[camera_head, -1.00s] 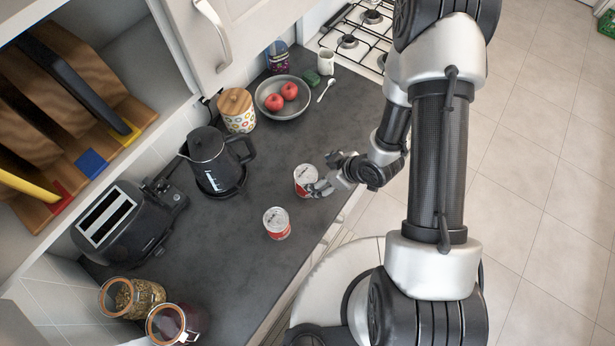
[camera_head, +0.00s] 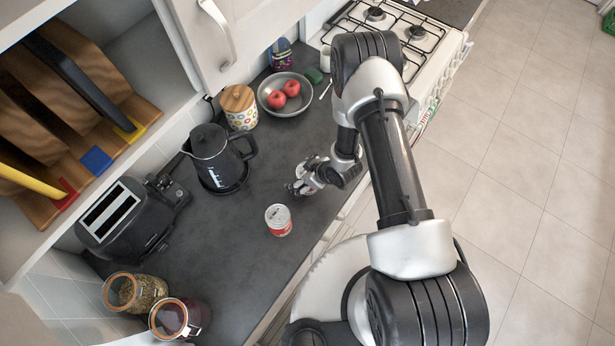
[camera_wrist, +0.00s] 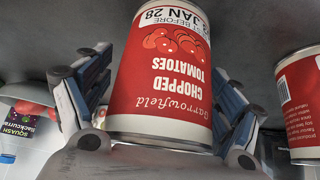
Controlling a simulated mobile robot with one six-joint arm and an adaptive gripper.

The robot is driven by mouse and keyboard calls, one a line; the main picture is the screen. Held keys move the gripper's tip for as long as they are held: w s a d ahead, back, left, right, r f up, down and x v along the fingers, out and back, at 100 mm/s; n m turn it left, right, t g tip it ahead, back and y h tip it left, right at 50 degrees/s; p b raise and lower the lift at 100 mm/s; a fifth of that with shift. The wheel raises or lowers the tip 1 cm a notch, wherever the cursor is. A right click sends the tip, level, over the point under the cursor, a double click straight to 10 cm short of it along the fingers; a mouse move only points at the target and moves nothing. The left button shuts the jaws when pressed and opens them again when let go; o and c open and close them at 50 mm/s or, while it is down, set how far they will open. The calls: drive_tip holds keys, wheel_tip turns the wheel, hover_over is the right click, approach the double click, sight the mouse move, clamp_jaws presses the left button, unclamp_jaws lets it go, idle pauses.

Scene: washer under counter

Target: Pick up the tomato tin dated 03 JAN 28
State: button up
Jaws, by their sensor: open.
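A red and white tomato tin (camera_wrist: 160,75) fills the middle of the wrist view, its label upside down in the picture. It reads "CHOPPED TOMATOES" with a date ending "JAN 28"; the first day digit is unclear. My gripper (camera_wrist: 158,105) is open, with one finger on each side of this tin. In the head view my gripper (camera_head: 297,187) is low over the counter and hides this tin. A second red and white tin (camera_head: 278,220) stands nearer the toaster, apart from the gripper. It also shows at the right edge of the wrist view (camera_wrist: 302,105), its date not visible.
On the counter (camera_head: 235,260) stand a black kettle (camera_head: 212,158), a toaster (camera_head: 125,220), two glass jars (camera_head: 135,292), a patterned canister (camera_head: 239,108) and a bowl (camera_head: 285,108) of red apples. The hob (camera_head: 385,30) is at the back. Counter around the second tin is clear.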

drive_tip(key=shift+f, duration=0.1)
drive_tip(key=c, duration=1.5)
